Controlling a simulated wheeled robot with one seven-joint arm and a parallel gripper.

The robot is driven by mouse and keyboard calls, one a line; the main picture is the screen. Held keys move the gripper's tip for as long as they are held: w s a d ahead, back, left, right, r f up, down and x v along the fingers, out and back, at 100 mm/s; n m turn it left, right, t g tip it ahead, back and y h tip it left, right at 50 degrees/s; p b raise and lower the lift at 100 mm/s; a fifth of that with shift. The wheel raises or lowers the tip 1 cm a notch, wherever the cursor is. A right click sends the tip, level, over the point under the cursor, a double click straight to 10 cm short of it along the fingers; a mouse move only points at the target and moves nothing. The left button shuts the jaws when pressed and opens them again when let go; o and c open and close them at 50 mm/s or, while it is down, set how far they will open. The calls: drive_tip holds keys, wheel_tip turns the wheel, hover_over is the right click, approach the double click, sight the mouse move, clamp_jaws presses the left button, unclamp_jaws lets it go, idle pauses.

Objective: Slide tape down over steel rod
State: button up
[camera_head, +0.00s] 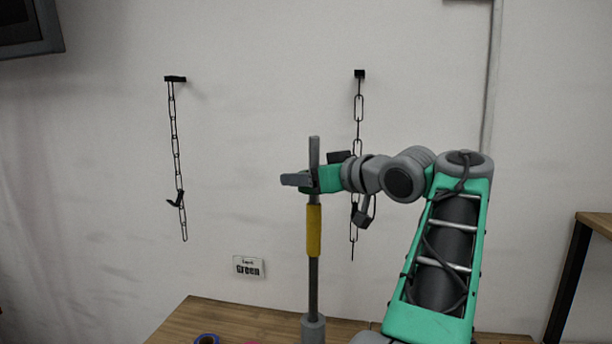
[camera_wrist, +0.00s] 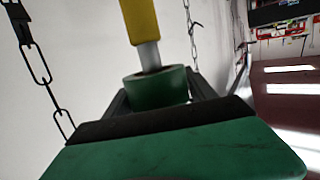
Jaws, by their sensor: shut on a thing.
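The steel rod (camera_head: 313,285) stands upright in a grey base (camera_head: 313,328) on the wooden table, with a yellow section (camera_head: 314,232) partway up. My gripper (camera_head: 300,180) is at the upper part of the rod, above the yellow section. The rod's tip shows above the gripper. In the wrist view, my gripper is shut on a dark green tape roll (camera_wrist: 158,92). The rod (camera_wrist: 149,55) enters the roll's opening, so the roll appears to be around the rod. In the head view, the roll is mostly hidden by the gripper.
Two black chains hang on the wall, one at left (camera_head: 175,140) and one (camera_head: 358,110) behind my arm. A blue ring (camera_head: 207,339) lies on the wooden table (camera_head: 190,318) at the bottom edge. Another table (camera_head: 592,222) stands at right.

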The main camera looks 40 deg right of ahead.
sight(306, 315)
drive_tip(key=shift+f+b, duration=13.45)
drive_tip(key=shift+f, duration=2.75)
drive_tip(key=o, duration=1.5)
